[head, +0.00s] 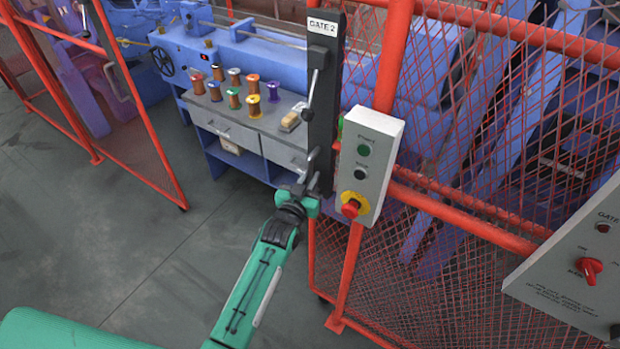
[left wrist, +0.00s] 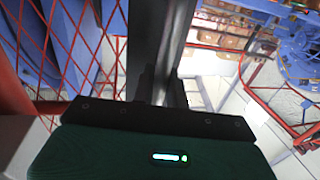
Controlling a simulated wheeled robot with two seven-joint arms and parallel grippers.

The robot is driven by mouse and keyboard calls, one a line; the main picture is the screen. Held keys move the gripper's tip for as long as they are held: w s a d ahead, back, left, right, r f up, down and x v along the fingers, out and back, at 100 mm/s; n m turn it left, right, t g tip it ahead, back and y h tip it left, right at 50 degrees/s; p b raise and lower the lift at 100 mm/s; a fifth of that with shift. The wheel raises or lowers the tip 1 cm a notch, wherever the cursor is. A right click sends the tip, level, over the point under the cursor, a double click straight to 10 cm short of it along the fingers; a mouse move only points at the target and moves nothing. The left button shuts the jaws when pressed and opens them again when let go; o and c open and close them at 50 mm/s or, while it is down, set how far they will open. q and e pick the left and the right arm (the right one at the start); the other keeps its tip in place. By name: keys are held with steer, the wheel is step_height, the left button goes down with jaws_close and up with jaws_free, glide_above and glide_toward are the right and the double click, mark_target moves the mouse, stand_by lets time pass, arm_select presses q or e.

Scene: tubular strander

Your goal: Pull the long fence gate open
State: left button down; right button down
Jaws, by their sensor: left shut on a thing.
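The long fence gate (head: 480,130) is a red-framed panel of red mesh. Its left edge carries a tall dark plate (head: 324,130) with a "GATE 2" label at the top and a grey lever (head: 312,88) on its side. My left gripper (head: 308,178) is at the lower end of this plate, shut on the gate handle there; the jaws hide much of the grip. In the left wrist view, a dark upright bar (left wrist: 160,50) rises from between the jaws (left wrist: 160,105). My right gripper is not in view.
A grey control box (head: 368,160) with a red stop knob stands just right of the plate. Another box (head: 580,270) is at lower right. A red fence panel (head: 130,110) stands left, with open floor between. Behind is a bench (head: 250,130) with several spools.

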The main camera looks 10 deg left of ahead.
arm_select(q)
steer(key=c, duration=1.5)
jaws_free()
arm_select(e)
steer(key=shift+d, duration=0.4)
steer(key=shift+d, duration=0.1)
